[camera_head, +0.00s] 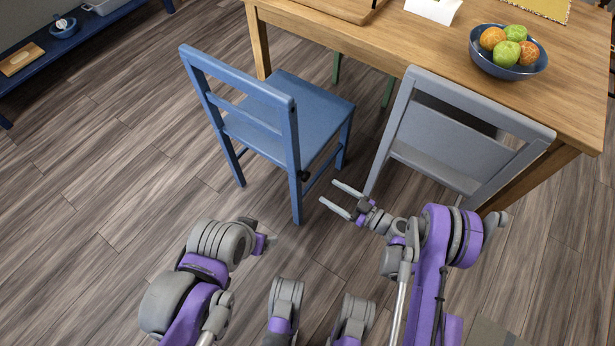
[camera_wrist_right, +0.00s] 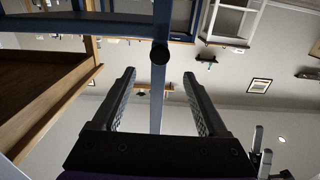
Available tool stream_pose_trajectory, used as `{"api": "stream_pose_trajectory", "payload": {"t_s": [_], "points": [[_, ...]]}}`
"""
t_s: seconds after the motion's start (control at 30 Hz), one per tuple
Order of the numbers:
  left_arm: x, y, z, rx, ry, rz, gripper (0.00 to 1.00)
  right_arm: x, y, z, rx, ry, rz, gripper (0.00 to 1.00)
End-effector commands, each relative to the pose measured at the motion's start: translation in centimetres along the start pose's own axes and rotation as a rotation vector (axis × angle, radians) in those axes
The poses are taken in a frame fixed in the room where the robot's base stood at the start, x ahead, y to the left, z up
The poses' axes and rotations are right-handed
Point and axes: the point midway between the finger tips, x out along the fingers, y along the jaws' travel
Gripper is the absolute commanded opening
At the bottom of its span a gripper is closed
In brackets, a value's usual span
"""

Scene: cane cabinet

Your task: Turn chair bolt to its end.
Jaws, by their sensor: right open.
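The chair bolt (camera_head: 304,176) is a small dark knob low on the side of the blue chair (camera_head: 285,120), near the seat and back leg. In the right wrist view the bolt (camera_wrist_right: 160,52) is a round black end, seen just beyond and between the fingertips. My right gripper (camera_head: 329,192) is open and empty, a little to the right of and below the bolt in the head view, its two fingers pointing toward the chair.
A grey chair (camera_head: 450,135) stands close to the right of my right gripper. The wooden table (camera_head: 330,30) behind carries a blue bowl (camera_head: 510,70) of fruit. The wood floor (camera_head: 110,190) left of the blue chair is clear. A low blue shelf (camera_head: 90,35) stands at upper left.

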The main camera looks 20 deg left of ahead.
Motion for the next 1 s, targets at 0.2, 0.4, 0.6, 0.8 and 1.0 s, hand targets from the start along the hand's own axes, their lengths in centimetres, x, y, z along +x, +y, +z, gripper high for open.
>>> {"api": "stream_pose_trajectory", "payload": {"t_s": [0.2, 0.4, 0.6, 0.8, 1.0], "points": [[0.6, 0.0, 0.1, 0.0, 0.0, 0.0, 0.76, 3.9, -0.1, 0.0, 0.002, 0.0, -0.005, 0.76], [1.1, 0.0, 0.2, 0.0, 0.0, 0.0, 0.76, 7.5, -0.1, 0.0, 0.002, -0.001, -0.003, 0.76], [1.3, 0.0, 0.2, 0.0, 0.001, 0.0, 0.76, 9.6, 0.0, 0.0, 0.003, -0.002, -0.001, 0.76], [1.4, 0.0, 0.2, 0.0, 0.001, 0.0, 0.76, 10.1, 0.0, 0.0, 0.003, -0.002, 0.0, 0.76], [1.3, 0.0, 0.2, 0.0, 0.001, 0.0, 0.76, 10.1, 0.0, 0.0, 0.003, -0.003, 0.0, 0.69]]}}
